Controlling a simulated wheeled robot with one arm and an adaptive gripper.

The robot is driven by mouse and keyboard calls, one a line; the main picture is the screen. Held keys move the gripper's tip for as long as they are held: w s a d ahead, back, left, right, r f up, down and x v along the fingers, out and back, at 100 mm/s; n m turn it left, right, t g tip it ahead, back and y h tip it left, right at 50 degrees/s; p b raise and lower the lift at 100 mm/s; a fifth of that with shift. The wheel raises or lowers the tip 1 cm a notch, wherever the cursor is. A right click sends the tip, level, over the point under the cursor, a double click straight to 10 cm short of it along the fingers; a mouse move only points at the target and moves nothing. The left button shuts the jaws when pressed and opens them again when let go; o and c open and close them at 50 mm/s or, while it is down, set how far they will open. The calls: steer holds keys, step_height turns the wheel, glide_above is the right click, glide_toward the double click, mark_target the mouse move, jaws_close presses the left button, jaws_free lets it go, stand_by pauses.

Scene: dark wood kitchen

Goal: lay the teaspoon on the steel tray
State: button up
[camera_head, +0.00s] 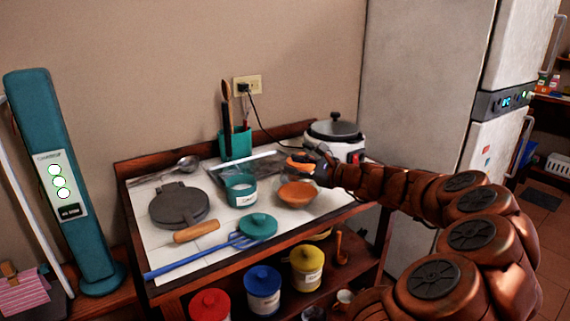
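A silver spoon (187,163) lies at the back left of the white-topped counter, its bowl to the right and its handle running left. I take it for the teaspoon, though its size is hard to judge. The steel tray (209,168) looks dark and shiny and lies flat at the back middle, partly hidden by a teal-and-white tub in front. My gripper (306,163) is at the right of the counter, above and just behind an orange bowl, well right of the spoon. Its fingers are small and blurred, so I cannot see whether it is open or holds anything.
A dark round waffle iron (179,205), the teal tub (241,190), the orange bowl (297,194), a teal lid (257,226) and a blue long-handled tool (200,258) crowd the counter. A utensil holder (235,144) and rice cooker (335,138) stand behind.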

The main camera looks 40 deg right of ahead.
steer(key=shift+v, duration=1.55)
